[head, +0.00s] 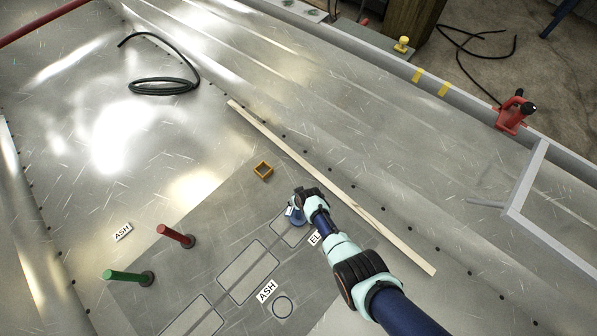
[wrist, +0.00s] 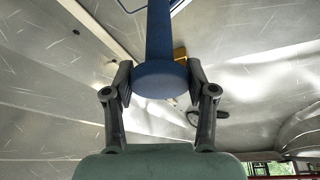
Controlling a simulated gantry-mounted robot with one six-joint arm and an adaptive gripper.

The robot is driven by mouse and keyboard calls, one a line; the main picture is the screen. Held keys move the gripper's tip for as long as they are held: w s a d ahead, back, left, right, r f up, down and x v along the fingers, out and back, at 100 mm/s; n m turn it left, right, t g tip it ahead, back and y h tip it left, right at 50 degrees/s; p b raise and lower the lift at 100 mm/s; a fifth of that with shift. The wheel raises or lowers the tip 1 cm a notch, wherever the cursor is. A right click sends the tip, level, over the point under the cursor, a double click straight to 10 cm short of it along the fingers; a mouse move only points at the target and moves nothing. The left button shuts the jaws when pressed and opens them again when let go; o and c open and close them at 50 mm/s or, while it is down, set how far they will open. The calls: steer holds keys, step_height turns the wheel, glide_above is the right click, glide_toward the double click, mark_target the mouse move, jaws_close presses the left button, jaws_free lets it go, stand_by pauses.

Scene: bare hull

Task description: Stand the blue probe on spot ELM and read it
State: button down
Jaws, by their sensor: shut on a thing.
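The blue probe (head: 292,215) is in my gripper (head: 300,203) in the head view, at the upper end of the outlined spot ELM (head: 287,234). In the wrist view my gripper (wrist: 160,78) is shut with a finger on each side of the probe's round blue disc (wrist: 160,82); its blue shaft (wrist: 159,30) runs away from it. The label reading "EL" (head: 315,238) is partly hidden behind my arm. I cannot tell whether the probe touches the plate.
A red-handled probe (head: 176,236) and a green-handled one (head: 128,277) are to the left. One ASH label (head: 267,291) lies by the middle outline (head: 247,272), another (head: 122,231) farther left.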

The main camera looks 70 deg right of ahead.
steer(key=shift+f, duration=0.1)
steer(key=shift+c, duration=1.5)
jaws_free()
steer(key=shift+w, duration=0.1)
steer(key=shift+f, duration=0.1)
steer(key=v, duration=1.2)
